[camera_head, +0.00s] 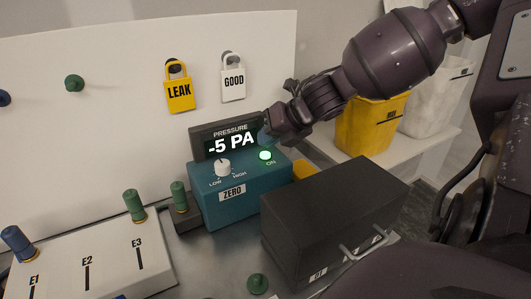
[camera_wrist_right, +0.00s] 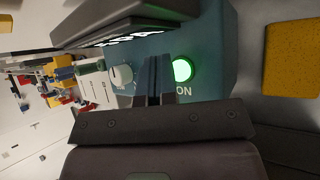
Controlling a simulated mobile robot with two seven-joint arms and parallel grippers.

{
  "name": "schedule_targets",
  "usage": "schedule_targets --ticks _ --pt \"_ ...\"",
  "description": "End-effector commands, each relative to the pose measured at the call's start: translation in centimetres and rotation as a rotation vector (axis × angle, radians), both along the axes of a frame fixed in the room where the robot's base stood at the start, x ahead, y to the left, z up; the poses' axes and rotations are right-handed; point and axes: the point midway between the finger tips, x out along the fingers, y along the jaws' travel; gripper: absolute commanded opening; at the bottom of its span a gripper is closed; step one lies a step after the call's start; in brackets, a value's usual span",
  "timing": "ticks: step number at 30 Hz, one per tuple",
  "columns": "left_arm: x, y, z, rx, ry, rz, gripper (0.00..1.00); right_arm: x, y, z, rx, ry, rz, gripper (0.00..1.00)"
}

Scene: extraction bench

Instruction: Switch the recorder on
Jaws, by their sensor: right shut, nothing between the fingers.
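The teal instrument box (camera_head: 245,197), which I take as the recorder, stands on the bench and also shows in the wrist view (camera_wrist_right: 215,45). Its screen (camera_head: 231,143) reads PRESSURE -5 PA. The round ON button (camera_head: 265,155) glows green; it is also lit in the wrist view (camera_wrist_right: 182,70). A white LOW-HIGH knob (camera_head: 222,168) sits left of it. My right gripper (camera_head: 266,136) is shut and empty, just above and behind the button in the head view. In the wrist view its fingers (camera_wrist_right: 154,80) are beside the button; contact cannot be told. My left gripper is out of view.
A dark box (camera_head: 325,205) with a metal handle stands right of the teal box. A white panel (camera_head: 90,290) with E1, E2, E3 slots and knobs lies at left. A yellow bin (camera_head: 365,130) stands behind.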

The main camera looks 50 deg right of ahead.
Motion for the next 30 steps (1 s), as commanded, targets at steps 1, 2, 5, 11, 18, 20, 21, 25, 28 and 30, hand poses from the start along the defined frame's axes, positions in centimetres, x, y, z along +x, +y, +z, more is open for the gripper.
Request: schedule_targets --ticks 1,2,5,11,18,20,21,25,28,30 --pt "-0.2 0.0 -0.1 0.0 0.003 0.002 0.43 0.0 0.0 0.0 0.001 0.001 0.0 0.0" --pt "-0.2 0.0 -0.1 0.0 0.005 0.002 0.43 0.0 0.0 0.0 0.001 0.001 0.0 0.0" --pt "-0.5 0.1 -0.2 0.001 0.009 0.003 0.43 0.0 0.0 0.0 0.001 0.001 0.0 0.0" --pt "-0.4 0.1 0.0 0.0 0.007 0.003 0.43 0.0 0.0 0.6 -0.001 -0.001 0.0 0.0" --pt "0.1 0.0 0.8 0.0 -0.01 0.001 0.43 0.0 0.0 2.6 -0.001 -0.001 0.0 0.0" --pt "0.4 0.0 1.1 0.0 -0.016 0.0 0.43 0.0 -0.1 3.1 -0.002 -0.001 -0.001 0.0" --pt "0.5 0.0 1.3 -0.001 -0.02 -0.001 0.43 0.0 -0.1 3.5 -0.001 -0.002 -0.002 0.0" --pt "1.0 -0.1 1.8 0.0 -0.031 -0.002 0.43 0.0 -0.1 4.4 -0.001 -0.002 0.0 0.0" --pt "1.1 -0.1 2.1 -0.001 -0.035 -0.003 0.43 0.0 0.0 4.9 0.0 -0.002 -0.001 0.0" --pt "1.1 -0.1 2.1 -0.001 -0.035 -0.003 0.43 0.0 0.0 5.0 0.0 -0.001 -0.001 0.0"
